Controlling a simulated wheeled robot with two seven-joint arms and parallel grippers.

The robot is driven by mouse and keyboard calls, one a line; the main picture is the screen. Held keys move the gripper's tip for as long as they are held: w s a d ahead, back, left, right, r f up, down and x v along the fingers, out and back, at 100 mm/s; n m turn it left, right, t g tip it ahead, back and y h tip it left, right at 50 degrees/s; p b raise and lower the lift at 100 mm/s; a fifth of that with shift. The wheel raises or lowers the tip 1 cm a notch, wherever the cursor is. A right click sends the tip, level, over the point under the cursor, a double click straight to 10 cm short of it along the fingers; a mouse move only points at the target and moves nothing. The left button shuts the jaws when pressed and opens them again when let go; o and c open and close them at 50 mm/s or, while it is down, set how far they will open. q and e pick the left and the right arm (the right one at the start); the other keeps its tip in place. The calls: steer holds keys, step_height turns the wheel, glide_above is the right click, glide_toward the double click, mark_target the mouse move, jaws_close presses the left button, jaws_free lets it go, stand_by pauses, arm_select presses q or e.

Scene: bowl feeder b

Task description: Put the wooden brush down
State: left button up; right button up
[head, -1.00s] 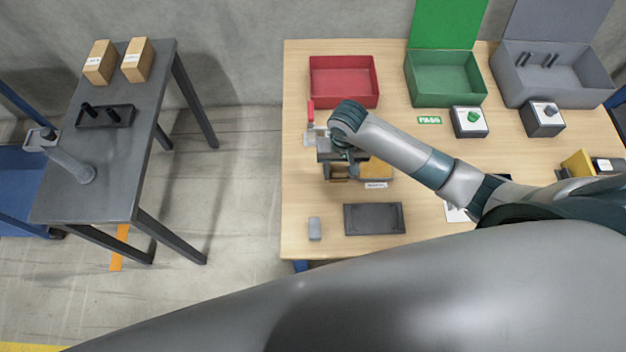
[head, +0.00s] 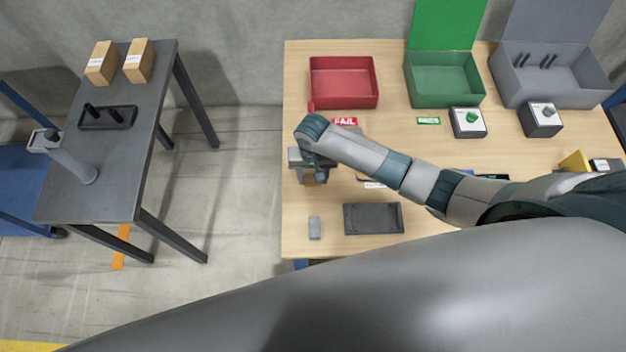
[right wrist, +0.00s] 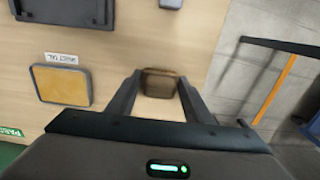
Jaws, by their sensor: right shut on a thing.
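The wooden brush (right wrist: 159,84) is a small brown block between the two dark fingers of my right gripper (right wrist: 158,92) in the right wrist view. The gripper is shut on it. In the head view my right gripper (head: 311,172) is over the left part of the wooden table (head: 400,245), and a bit of brown shows beneath it. I cannot tell whether the brush touches the table. My left gripper is not in view.
A tan pad in a dark frame (right wrist: 62,86) lies beside the brush. Near the front are a dark tray (head: 374,219) and a small grey block (head: 314,228). A red bin (head: 344,99) and green bin (head: 443,98) stand behind. The table's left edge is close.

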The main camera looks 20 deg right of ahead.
mark_target(313, 182)
step_height(313, 182, down, 3)
steer(key=shift+r, duration=0.15)
steer(key=shift+f, duration=0.2)
steer(key=shift+f, duration=0.2)
steer(key=o, duration=0.9)
steer(key=shift+o, duration=0.2)
steer(key=shift+r, duration=0.1)
step_height(313, 182, up, 12)
steer(key=shift+r, duration=0.1)
steer(key=shift+s, duration=0.15)
stand_by(0.5)
